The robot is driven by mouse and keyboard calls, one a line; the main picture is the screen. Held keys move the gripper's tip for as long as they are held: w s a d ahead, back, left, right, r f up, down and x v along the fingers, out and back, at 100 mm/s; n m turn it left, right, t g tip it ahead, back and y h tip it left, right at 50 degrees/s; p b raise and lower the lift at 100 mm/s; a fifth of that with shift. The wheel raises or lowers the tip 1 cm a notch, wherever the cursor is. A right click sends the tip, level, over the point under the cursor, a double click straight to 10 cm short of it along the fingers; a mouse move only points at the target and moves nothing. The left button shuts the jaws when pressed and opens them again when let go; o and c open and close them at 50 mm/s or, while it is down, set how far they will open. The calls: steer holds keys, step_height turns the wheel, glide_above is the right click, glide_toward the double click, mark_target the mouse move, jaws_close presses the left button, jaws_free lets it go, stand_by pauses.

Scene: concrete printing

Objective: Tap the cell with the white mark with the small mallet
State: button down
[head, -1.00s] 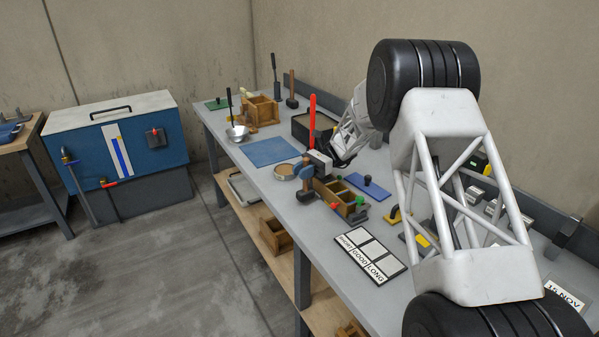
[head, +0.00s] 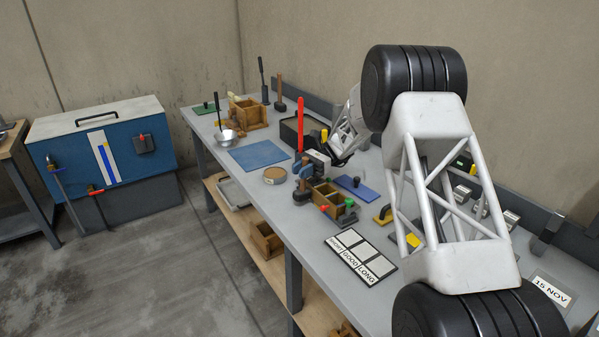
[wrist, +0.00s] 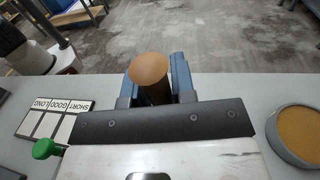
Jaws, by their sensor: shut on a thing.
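My gripper (head: 303,170) has blue fingers shut around the brown handle (wrist: 149,70) of the small mallet. The mallet is roughly upright, with its dark head (head: 303,192) below the fingers in the head view. A wooden mould with open cells (head: 326,196) stands on the bench just right of the mallet, partly hidden by my gripper. The mallet head seems beside the mould's left end; I cannot tell whether it touches anything. I cannot make out a white mark on any cell. In the wrist view, the mallet head and mould cells are hidden.
A round pan (head: 275,175) lies left of the gripper. A SHORT/GOOD/LONG card (head: 360,257) lies on the bench in front of the mould. A green knob (wrist: 45,148) is close by. A blue board (head: 357,188) lies behind the mould; another wooden box (head: 250,113) stands farther back.

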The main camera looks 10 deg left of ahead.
steer(key=shift+d, duration=0.1)
steer(key=shift+a+x, duration=0.25)
steer(key=shift+x, duration=1.45)
steer(key=shift+w+r, duration=0.1)
steer(key=shift+w, duration=0.05)
steer(key=shift+a+t+h, duration=0.15)
steer(key=shift+t+h, duration=0.15)
steer(key=shift+t, duration=0.1)
steer(key=v, duration=0.3)
steer(key=shift+d+f, duration=0.25)
steer(key=shift+f, duration=0.05)
steer(key=shift+r+x, duration=0.15)
steer(key=shift+x, duration=0.85)
steer(key=shift+r+x, duration=0.15)
steer(key=shift+x, duration=0.85)
steer(key=shift+a, duration=0.15)
